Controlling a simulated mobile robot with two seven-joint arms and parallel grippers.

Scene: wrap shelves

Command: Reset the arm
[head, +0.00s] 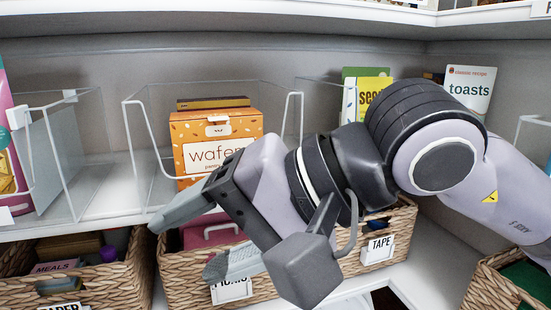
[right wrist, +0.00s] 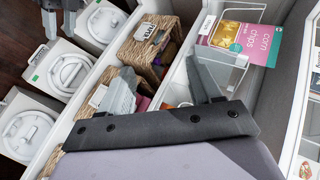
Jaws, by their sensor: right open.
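My right arm comes in from the right in the head view and reaches left across the front of the shelf. My right gripper (head: 205,238) is open, with its two grey fingers apart and nothing between them. It is in front of the orange wafer box (head: 196,131) and above a wicker basket, covering part of both. In the right wrist view my right gripper (right wrist: 160,88) also shows spread and empty. My left gripper does not show in the head view.
Wicker baskets (head: 100,285) fill the lower shelf. A toasts box (head: 470,88) stands at the back right. White bins with round lids (right wrist: 25,133) and a corn chips pack (right wrist: 240,40) show in the wrist view.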

